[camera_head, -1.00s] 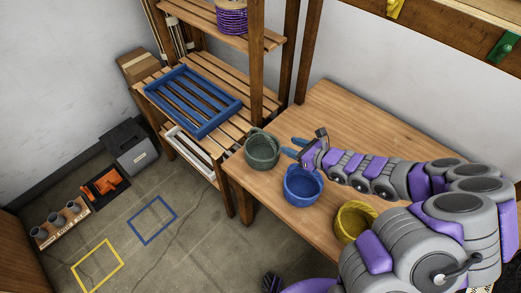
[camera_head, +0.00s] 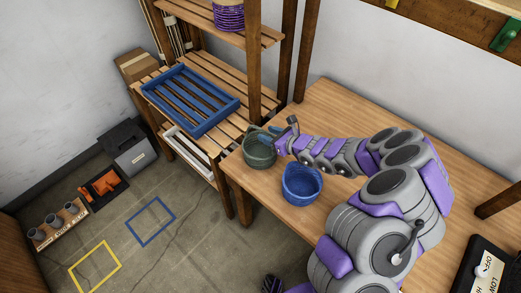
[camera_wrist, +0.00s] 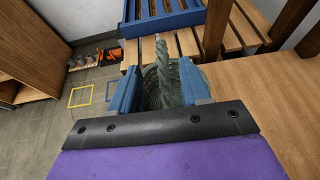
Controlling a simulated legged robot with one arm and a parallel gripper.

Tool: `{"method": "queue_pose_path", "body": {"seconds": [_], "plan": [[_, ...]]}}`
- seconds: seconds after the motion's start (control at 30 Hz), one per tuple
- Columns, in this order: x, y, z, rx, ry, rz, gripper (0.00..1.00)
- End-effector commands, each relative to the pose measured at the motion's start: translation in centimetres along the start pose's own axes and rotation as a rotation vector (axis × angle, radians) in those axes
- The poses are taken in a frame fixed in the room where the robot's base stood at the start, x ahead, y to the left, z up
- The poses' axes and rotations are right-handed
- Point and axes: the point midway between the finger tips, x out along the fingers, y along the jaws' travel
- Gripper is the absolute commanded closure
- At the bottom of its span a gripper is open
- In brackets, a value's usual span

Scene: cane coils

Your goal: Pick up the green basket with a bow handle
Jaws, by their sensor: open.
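The green basket (camera_head: 259,152) stands on the wooden table (camera_head: 330,110) near its left corner. In the wrist view its rim and woven inside (camera_wrist: 152,88) show between my gripper's fingers, and its bow handle (camera_wrist: 162,62) rises between them, slightly right of the middle. My gripper (camera_head: 272,134) is at the basket's top, its blue fingers open on both sides of the handle; it also shows in the wrist view (camera_wrist: 157,88). I cannot tell whether a finger touches the handle. The basket's lower part is hidden by my gripper in the wrist view.
A blue basket (camera_head: 301,185) stands close in front, below my forearm. A slatted shelf with a blue tray (camera_head: 178,71) adjoins the table's left side. A black switch box (camera_head: 484,268) is at the lower right. The table's back is clear.

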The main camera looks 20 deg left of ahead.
Motion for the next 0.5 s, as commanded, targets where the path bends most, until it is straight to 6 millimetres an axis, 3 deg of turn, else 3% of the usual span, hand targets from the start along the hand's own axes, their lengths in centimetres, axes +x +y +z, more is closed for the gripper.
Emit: {"method": "queue_pose_path", "body": {"seconds": [0.3, 0.5], "plan": [[4.3, -0.3, -0.6, -0.004, 0.009, 0.002, 0.54], [5.3, -0.4, -0.2, -0.003, 0.003, 0.000, 0.54]]}}
